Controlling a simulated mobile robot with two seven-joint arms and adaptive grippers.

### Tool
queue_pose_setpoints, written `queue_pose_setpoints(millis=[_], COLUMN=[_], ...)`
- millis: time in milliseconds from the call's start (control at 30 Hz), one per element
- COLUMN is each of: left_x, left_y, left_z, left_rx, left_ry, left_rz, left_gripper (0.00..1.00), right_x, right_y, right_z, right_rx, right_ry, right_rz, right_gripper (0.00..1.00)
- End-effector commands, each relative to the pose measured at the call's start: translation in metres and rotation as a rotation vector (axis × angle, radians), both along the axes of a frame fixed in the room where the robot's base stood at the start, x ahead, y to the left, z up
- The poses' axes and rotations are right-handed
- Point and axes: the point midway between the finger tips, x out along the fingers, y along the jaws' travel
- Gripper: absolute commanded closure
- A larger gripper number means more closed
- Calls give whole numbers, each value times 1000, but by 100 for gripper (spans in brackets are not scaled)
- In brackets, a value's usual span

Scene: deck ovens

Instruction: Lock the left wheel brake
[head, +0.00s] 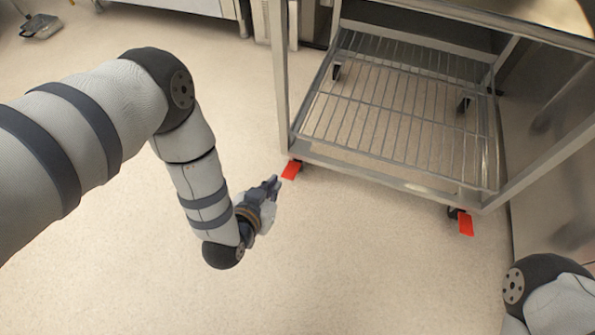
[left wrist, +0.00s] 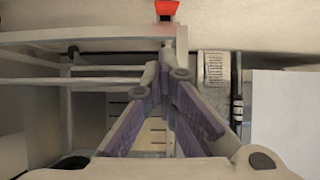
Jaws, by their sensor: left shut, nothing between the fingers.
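The left wheel brake is a small red pedal (head: 291,169) at the foot of the metal rack's front left leg. It also shows at the top edge of the left wrist view (left wrist: 166,9), beyond the fingertips. My left gripper (head: 274,183) is shut and empty, low over the floor, just left of and nearer than the pedal. A small gap seems to lie between fingertips and pedal. In the left wrist view the fingers (left wrist: 167,75) converge. Whether the pedal is up or down I cannot tell. My right gripper is out of view.
The wheeled metal rack (head: 400,185) has a wire shelf and a second red pedal (head: 465,222) at its front right wheel. A steel panel (head: 550,150) stands close on the right.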

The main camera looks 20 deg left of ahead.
Motion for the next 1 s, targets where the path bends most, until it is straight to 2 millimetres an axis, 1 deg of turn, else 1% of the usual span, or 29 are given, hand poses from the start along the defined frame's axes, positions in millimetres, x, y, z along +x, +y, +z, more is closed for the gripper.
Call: queue_pose_setpoints(millis=[33,133,367,467,533,667,767,900,967,1000], left_x=[8,18,19,20,25,45,65,92,103,105], left_y=[0,1,1,1,0,0,-1,-2,-2,-2], left_z=[-10,-6,-1,-3,-8,-24,-35,-51,-56,-62], left_rx=[3,7,7,7,6,6,5,6,7,7], left_ry=[-22,-55,-59,-58,-57,-56,-56,-56,-56,-53], left_rz=[4,9,9,9,8,9,9,9,9,9], left_gripper=[100,100,100,100,100,100,100,100,100,100], right_x=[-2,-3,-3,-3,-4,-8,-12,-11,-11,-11], right_y=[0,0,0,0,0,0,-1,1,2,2], right_z=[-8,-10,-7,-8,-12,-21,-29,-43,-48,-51], right_rx=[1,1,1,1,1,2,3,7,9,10], right_ry=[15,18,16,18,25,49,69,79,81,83], right_rz=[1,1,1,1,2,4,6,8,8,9], right_gripper=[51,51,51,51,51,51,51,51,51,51])
